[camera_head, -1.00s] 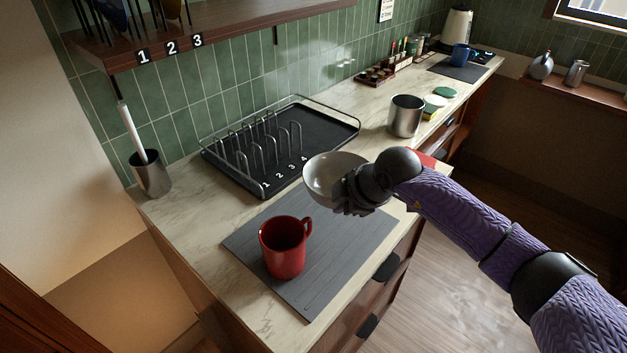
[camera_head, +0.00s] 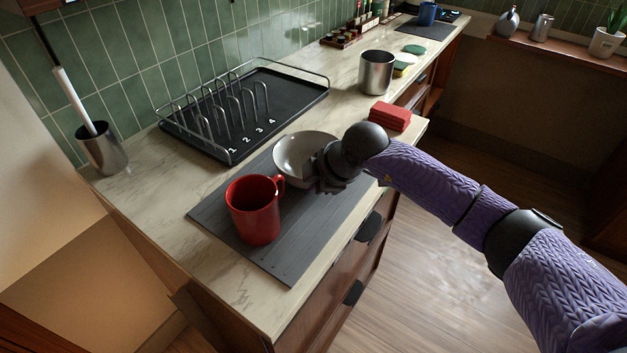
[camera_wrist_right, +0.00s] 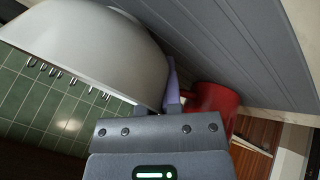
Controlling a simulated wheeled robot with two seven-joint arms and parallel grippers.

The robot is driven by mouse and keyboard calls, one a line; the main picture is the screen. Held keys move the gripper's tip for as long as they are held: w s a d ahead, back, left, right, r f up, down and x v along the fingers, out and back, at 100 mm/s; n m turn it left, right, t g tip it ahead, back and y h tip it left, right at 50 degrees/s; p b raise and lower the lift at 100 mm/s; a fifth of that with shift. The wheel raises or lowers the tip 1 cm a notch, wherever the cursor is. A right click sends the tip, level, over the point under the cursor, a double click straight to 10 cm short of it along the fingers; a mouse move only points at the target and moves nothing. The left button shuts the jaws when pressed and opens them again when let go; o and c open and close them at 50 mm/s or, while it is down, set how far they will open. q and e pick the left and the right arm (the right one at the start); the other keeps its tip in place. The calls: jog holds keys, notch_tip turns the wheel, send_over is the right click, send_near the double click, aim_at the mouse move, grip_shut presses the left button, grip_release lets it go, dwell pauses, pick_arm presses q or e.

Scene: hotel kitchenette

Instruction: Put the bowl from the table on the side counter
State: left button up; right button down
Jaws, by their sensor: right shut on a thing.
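A white-grey bowl (camera_head: 300,152) is at the far end of the dark grey mat (camera_head: 268,262) on the marble counter, just behind a red mug (camera_head: 254,210). My right gripper (camera_head: 326,172) is shut on the bowl's right-hand rim. In the right wrist view the bowl (camera_wrist_right: 85,50) fills the upper left, its wall between the fingers (camera_wrist_right: 172,92). The red mug (camera_wrist_right: 212,105) shows behind the fingers there. The bowl is low over the mat; I cannot tell whether it touches. My left gripper is not in view.
A black dish rack (camera_head: 245,110) with wire slots stands against the tiled wall. A steel canister (camera_head: 376,72), red folded cloths (camera_head: 390,116) and sponges stand farther right. A steel holder with a brush (camera_head: 101,148) is at the left.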

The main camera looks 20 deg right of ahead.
jog(key=shift+f, duration=0.2)
jog(key=c, duration=0.7)
grip_release()
